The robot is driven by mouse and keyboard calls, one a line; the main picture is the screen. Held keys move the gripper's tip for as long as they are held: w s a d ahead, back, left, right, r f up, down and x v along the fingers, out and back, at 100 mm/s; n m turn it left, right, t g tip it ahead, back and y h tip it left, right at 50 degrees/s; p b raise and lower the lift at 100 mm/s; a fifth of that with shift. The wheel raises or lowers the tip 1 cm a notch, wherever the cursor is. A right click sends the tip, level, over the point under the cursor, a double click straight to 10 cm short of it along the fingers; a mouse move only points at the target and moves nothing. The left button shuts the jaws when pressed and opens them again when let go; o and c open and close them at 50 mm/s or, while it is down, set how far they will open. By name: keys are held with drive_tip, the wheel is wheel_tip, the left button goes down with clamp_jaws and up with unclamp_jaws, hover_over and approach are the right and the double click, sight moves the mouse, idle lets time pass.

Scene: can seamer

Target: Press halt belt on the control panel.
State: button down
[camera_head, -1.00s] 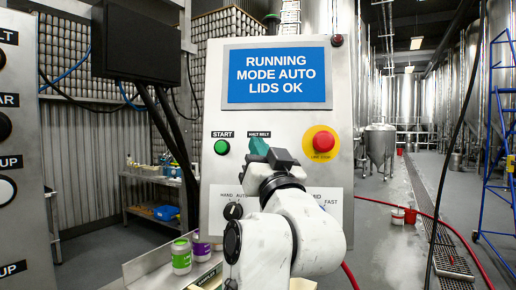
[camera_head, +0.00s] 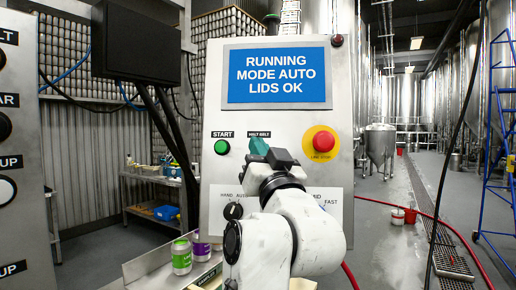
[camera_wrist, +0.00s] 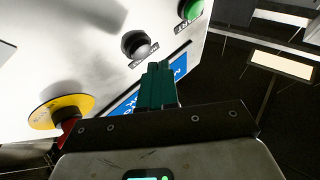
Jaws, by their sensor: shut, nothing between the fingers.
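The control panel (camera_head: 285,118) faces me, with its HALT BELT label (camera_head: 259,133) in the upper middle. In the head view my gripper (camera_head: 259,146) covers the button under that label. In the wrist view the halt belt button (camera_wrist: 137,45) shows as a round dark knob in a grey ring, beside its label. My gripper (camera_wrist: 158,68) has its teal fingers together and empty. The fingertips appear just beside the button in the wrist view, with a small gap in the picture. I cannot tell the distance in depth.
The green START button (camera_head: 222,147) is left of my gripper. The red stop button (camera_head: 323,142) on a yellow plate is to its right. The screen (camera_head: 277,75) above reads RUNNING, MODE AUTO, LIDS OK. A selector knob (camera_head: 233,211) is lower left; cans (camera_head: 181,257) stand below.

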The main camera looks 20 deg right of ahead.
drive_tip(key=shift+w+d, duration=0.1)
drive_tip(key=shift+w, duration=0.05)
drive_tip(key=shift+w+d, duration=0.15)
drive_tip(key=shift+w, duration=0.05)
drive_tip(key=shift+w+d+f, duration=0.1)
drive_tip(key=shift+w+d, duration=0.1)
drive_tip(key=shift+w, duration=0.15)
idle(1.0)
drive_tip(key=shift+s+a, duration=0.45)
drive_tip(key=shift+s, duration=0.25)
drive_tip(key=shift+s, duration=0.1)
drive_tip(key=s+a, duration=0.1)
drive_tip(key=s, duration=0.1)
drive_tip(key=s+a+r, duration=0.1)
drive_tip(key=s, duration=0.1)
drive_tip(key=shift+a, duration=0.2)
idle(0.4)
idle(0.6)
